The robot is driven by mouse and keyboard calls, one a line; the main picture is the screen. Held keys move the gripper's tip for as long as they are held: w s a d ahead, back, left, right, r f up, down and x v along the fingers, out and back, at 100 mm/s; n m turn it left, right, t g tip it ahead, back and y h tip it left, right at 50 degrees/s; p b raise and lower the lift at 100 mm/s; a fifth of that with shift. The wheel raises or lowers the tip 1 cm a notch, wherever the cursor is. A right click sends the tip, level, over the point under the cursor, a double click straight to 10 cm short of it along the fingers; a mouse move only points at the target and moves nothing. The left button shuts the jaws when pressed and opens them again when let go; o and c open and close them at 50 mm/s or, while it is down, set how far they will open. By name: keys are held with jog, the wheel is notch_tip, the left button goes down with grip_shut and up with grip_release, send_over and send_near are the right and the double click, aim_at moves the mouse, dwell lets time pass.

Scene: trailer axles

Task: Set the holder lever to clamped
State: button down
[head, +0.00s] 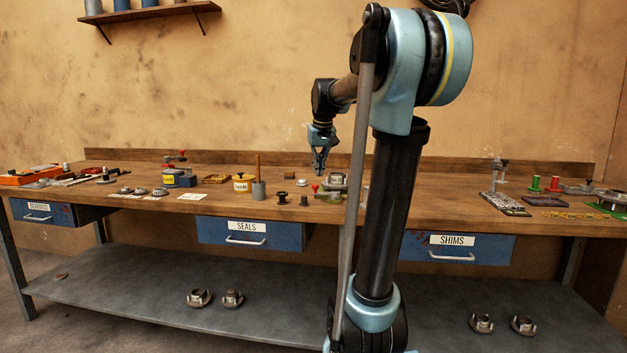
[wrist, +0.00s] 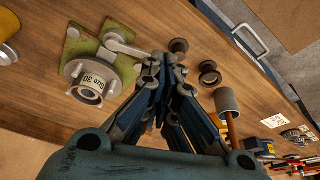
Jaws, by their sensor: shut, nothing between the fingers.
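The holder (wrist: 74,45) is a green plate with a round grey metal hub (wrist: 88,82) marked "Size 30" on it, at the upper left of the wrist view. In the head view the hub (head: 336,181) stands on the bench, partly behind my arm. A grey lever (wrist: 125,46) runs from the holder toward my fingertips; its far end is partly hidden by them. My gripper (wrist: 165,62) is shut and empty, with its tips at the lever's end; I cannot tell whether they touch. In the head view my gripper (head: 320,172) points down just above the holder.
Two dark spools (wrist: 179,46) (wrist: 209,73) and a grey-headed tool (wrist: 227,101) with a wooden handle stand close by. Drawers, including SEALS (head: 247,233), hang below the bench front. Bare bench (head: 430,190) lies right of my arm.

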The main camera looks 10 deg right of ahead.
jog(key=w+r, duration=0.4)
jog(key=w, duration=0.6)
jog(key=shift+w+a, duration=0.2)
jog(key=shift+w, duration=0.2)
jog(key=shift+f, duration=0.1)
jog(key=x, duration=1)
jog(key=shift+s, duration=0.1)
jog(key=shift+s+d+f, duration=0.1)
jog(key=shift+s, duration=0.75)
jog(key=shift+s+d+f, duration=0.1)
jog(key=shift+s, duration=0.8)
jog(key=shift+d, duration=0.1)
